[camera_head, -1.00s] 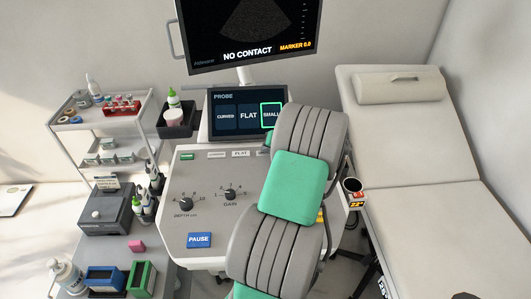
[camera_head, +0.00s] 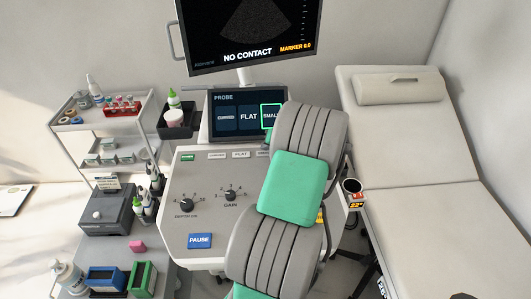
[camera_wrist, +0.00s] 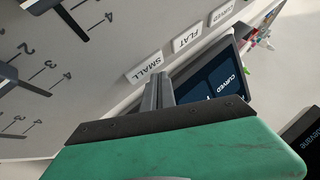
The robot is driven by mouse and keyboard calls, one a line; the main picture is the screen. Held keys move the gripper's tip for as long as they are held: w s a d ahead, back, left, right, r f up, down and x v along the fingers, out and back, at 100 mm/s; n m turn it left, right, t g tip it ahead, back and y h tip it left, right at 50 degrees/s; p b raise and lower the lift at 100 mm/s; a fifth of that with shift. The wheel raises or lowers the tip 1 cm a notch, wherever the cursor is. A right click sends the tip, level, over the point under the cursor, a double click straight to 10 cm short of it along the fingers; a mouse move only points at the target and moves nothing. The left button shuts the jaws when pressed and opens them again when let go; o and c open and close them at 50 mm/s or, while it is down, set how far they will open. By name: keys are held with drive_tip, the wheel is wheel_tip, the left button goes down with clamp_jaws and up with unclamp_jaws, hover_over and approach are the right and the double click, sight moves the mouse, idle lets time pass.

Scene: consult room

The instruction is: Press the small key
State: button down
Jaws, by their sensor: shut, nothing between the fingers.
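The small key (camera_wrist: 145,67) is a pale key marked SMALL on the grey console, in the wrist view. In the head view my arm covers most of it. My gripper (camera_wrist: 160,78) is shut and empty, its fingertips close beside the lower right edge of the small key. I cannot tell whether they touch it. The flat key (camera_wrist: 187,39) and the curved key (camera_wrist: 222,12) lie further along the same row. In the head view the probe screen (camera_head: 238,135) shows a green frame around SMALL. My fingers are hidden there behind my arm.
The monitor (camera_head: 250,25) above reads NO CONTACT. The console (camera_head: 205,225) carries depth and gain knobs and a blue pause key (camera_head: 200,240). An exam couch (camera_head: 410,140) stands at the right, and a cart (camera_head: 105,122) with supplies at the left.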

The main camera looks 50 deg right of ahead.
drive_tip(key=shift+r+p, duration=1.45)
drive_tip(key=shift+r, duration=1.15)
drive_tip(key=w+a+r+n+g+y, duration=0.1)
drive_tip(key=w+a+r+n, duration=0.15)
drive_tip(key=a, duration=0.55)
drive_tip(key=w+a+r+n+g, duration=0.1)
drive_tip(key=w+a+r, duration=0.2)
drive_tip(key=a, duration=0.4)
drive_tip(key=w+a+r+n+g+y, duration=0.1)
drive_tip(key=w+a+r+n, duration=0.15)
drive_tip(key=a, duration=0.55)
drive_tip(key=s+a+r+n, duration=0.1)
drive_tip(key=s+a, duration=0.1)
drive_tip(key=a, duration=0.5)
drive_tip(key=s+a+r+n, duration=0.2)
drive_tip(key=a, duration=0.5)
drive_tip(key=s+a+n+g, duration=0.1)
drive_tip(key=s+a+n, duration=0.1)
drive_tip(key=s+a, duration=0.7)
drive_tip(key=shift+s+a+f+n+g, duration=0.15)
drive_tip(key=shift+s+a+n+g, duration=0.2)
drive_tip(key=shift+a, duration=0.2)
